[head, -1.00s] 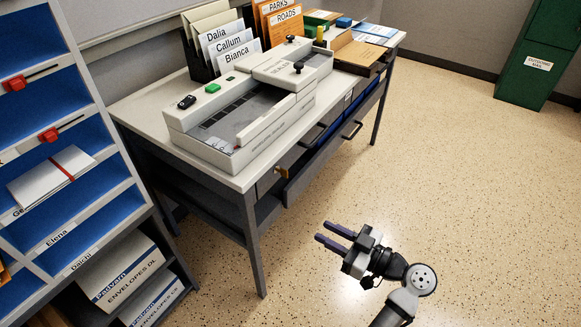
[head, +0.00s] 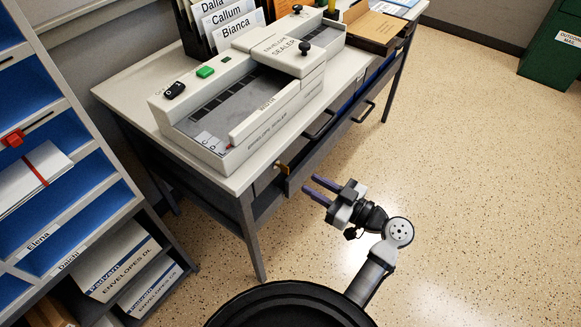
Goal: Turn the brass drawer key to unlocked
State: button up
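The brass key (head: 283,168) shows as a small yellow-brown piece on the front of the desk, under the envelope sealer, at the left end of the drawer row. It is too small to tell which way it is turned. A grey drawer front (head: 302,172) with a dark bar handle (head: 319,125) lies to its right. My gripper (head: 312,188) is open and empty, its two purple fingers pointing left toward the desk front. In the picture it is a little right of and below the key, apart from it.
The envelope sealer (head: 250,110) stands on the desk (head: 122,92). A desk leg (head: 250,235) stands left of my gripper. A blue pigeonhole shelf (head: 90,215) with envelope boxes (head: 118,262) is at the left. The speckled floor to the right is clear.

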jog(key=p+x, duration=0.1)
jog(key=x, duration=0.7)
grip_shut()
